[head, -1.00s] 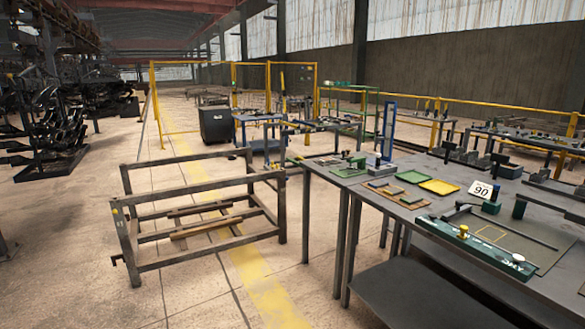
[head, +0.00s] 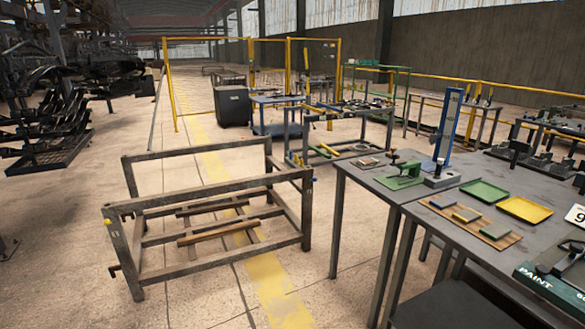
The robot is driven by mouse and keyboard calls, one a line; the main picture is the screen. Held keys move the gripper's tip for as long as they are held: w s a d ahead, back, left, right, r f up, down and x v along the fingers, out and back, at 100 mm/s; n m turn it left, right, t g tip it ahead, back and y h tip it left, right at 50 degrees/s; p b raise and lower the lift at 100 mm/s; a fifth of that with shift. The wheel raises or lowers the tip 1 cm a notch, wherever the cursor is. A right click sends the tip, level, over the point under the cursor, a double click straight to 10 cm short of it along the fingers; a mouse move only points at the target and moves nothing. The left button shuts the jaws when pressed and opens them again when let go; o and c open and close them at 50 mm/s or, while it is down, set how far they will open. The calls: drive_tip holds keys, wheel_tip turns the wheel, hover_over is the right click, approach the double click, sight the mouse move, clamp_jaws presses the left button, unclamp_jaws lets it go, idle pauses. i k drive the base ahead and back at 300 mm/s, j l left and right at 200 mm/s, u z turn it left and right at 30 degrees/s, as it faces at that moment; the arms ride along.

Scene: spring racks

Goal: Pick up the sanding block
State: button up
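I cannot make out for sure which object is the sanding block. Several small flat blocks lie on a brown board (head: 455,221) on the grey table at right; one of them is a grey-blue block (head: 466,214). Another small flat block (head: 368,162) lies near the table's far left corner. They are too small to tell apart by kind. My gripper is not in view.
The grey table (head: 391,207) also bears a green press-like tool (head: 402,171), a tall blue stand (head: 446,130), a green tray (head: 485,191), a yellow tray (head: 525,209) and a PAINT fixture (head: 548,290). A metal frame (head: 205,199) stands left. The floor between is clear.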

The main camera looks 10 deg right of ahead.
sight(392, 149)
drive_tip(key=i, duration=2)
